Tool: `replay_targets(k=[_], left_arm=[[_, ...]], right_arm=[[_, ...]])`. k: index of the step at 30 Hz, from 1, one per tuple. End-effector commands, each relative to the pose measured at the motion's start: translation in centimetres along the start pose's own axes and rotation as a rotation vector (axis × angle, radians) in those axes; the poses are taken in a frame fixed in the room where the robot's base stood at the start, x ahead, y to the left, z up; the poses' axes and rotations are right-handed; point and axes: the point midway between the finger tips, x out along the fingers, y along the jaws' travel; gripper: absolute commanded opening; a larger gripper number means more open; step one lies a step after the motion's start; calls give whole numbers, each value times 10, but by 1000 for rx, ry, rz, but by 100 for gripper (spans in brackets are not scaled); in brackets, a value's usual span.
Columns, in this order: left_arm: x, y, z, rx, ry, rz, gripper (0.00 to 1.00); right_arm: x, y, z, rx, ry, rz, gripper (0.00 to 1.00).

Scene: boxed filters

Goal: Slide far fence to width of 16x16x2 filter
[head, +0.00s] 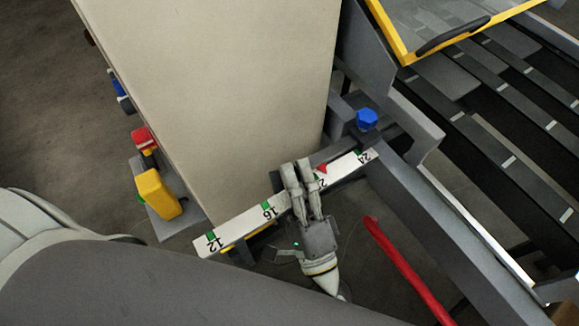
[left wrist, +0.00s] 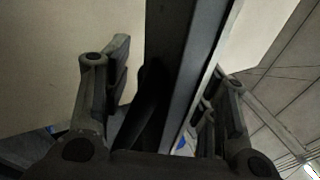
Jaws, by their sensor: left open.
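A white scale (head: 240,224) with green ticks runs diagonally in the head view, marked 12, 16, a partly hidden number beginning with 2, and 24. A red pointer (head: 321,168) stands between the 16 and 24 marks, close to the partly hidden one. My left gripper (head: 294,164) reaches over the scale between 16 and the pointer, covering part of it. In the left wrist view its open fingers (left wrist: 172,75) stand on either side of a dark grey bar (left wrist: 185,60); I cannot tell whether they touch it. Which part is the far fence is unclear. My right gripper is out of view.
A large beige panel (head: 215,90) fills the upper left. A blue knob (head: 366,119) sits near the 24 end. Red (head: 144,140) and yellow (head: 158,193) parts stand at the left. A red bar (head: 405,270) and dark slatted bed (head: 495,130) lie to the right.

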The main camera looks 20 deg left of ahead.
Motion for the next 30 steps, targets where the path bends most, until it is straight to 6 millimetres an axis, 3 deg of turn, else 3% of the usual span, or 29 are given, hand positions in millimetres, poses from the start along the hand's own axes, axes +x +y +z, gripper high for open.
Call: replay_targets(k=[11,24,30], left_arm=[[7,0,0,0,1,-1,53],[7,1,0,0,1,0,0],[9,3,0,1,1,1,0]], right_arm=[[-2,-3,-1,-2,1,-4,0],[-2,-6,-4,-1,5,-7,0],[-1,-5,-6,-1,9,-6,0]])
